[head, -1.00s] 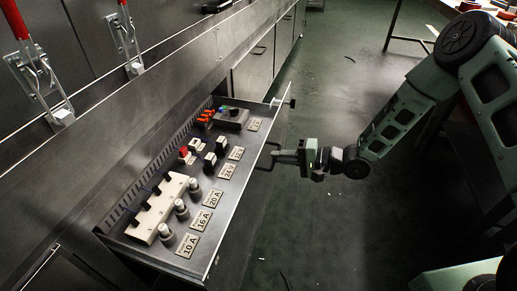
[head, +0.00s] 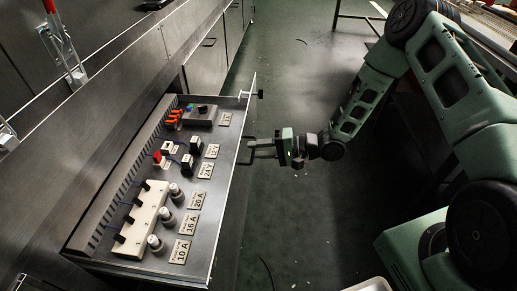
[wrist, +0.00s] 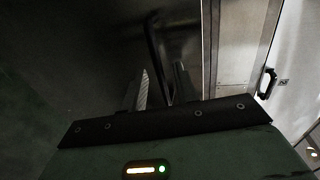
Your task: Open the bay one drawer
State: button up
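The bay one drawer (head: 222,185) stands pulled out of the grey cabinet in the head view, with electrical parts and labels inside. Its dark bar handle (head: 250,158) sticks out from the front. My gripper (head: 262,149) is at this handle, to the right of the drawer front, with its fingers closed around the bar. In the wrist view the dark handle bar (wrist: 155,45) runs down between the two fingers of my gripper (wrist: 161,90). The exact contact is dark and hard to see.
The drawer holds a white fuse block (head: 143,220), several round fuses, switches and orange connectors (head: 175,115). A red-handled clamp (head: 62,50) stands on the cabinet at the left. More cabinet doors (head: 208,65) lie beyond. The green floor (head: 290,215) is open in front of the drawer.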

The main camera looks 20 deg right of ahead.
jog(key=p+v, duration=0.4)
jog(key=v, duration=1.3)
jog(key=shift+d, duration=0.2)
jog(key=shift+s, duration=0.15)
